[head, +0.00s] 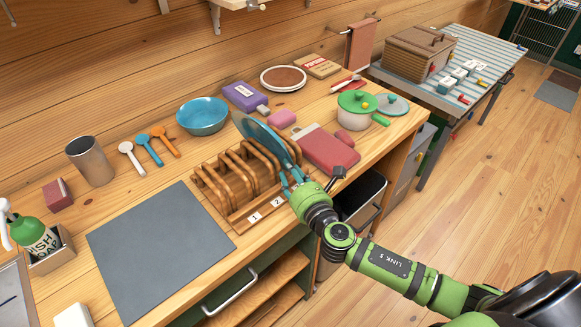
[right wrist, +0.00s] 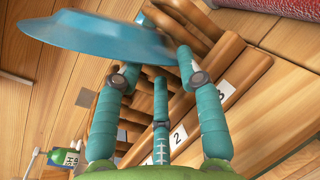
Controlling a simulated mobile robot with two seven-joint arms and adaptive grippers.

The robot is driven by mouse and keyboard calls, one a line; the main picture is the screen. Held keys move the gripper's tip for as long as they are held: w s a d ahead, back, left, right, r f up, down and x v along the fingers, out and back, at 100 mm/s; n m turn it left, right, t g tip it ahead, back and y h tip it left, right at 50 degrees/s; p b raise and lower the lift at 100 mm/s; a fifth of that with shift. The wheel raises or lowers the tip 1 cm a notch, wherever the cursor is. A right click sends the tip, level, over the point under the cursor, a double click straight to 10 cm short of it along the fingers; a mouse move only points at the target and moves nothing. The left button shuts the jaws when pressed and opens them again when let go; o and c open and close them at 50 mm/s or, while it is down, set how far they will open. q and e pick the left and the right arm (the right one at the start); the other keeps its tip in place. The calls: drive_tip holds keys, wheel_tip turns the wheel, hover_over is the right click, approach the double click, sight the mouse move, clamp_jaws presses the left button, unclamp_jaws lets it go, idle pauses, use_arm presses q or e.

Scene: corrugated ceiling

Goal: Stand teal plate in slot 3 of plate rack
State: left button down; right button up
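The teal plate (head: 268,138) stands steeply tilted at the right end of the wooden plate rack (head: 207,186). My right gripper (head: 291,180) is shut on its near edge. In the right wrist view the plate (right wrist: 95,35) reaches between my teal fingers (right wrist: 158,62), above the rack's bars (right wrist: 215,60). Labels 1 and 2 show in the head view; my gripper hides the label to their right. The wrist view shows label 2 and part of label 3 (right wrist: 229,90). I cannot tell whether the plate's lower rim rests in a slot. My left gripper is not in view.
A green-lidded pot (head: 354,112) is farther right. A grey mat (head: 155,250) lies empty at the left front.

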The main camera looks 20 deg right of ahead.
drive_tip(key=shift+w+d+r, duration=0.1)
drive_tip(key=shift+w+r, duration=0.05)
drive_tip(key=shift+r, duration=0.2)
drive_tip(key=s, duration=1.2)
drive_tip(key=shift+s+d+r, duration=0.15)
drive_tip(key=shift+d, duration=0.1)
drive_tip(key=s+d+f+m+g+h, duration=0.1)
drive_tip(key=s+d+f+m+g, duration=0.3)
drive_tip(key=f, duration=0.7)
drive_tip(key=s+d+f+m+g+h, duration=0.1)
drive_tip(key=s+f+m+g, duration=0.1)
drive_tip(key=f+m, duration=0.65)
drive_tip(key=s+d+f+m+g+h, duration=0.1)
drive_tip(key=s+d+f+m+g, duration=0.25)
drive_tip(key=f, duration=1.05)
drive_tip(key=s+a+f+m+g, duration=0.2)
drive_tip(key=s+f+m, duration=0.2)
drive_tip(key=s, duration=0.4)
drive_tip(key=s+a+f+m+g+y, duration=0.1)
drive_tip(key=s+a+f+m+g, duration=0.1)
drive_tip(key=s+f+m, duration=0.3)
drive_tip(key=s+a+f+m+g+y, duration=0.1)
drive_tip(key=s+f+m, duration=0.4)
drive_tip(key=s, duration=0.7)
drive_tip(key=shift+a+f+g, duration=0.4)
drive_tip(key=shift+a+g, duration=0.45)
drive_tip(key=shift+a, duration=0.4)
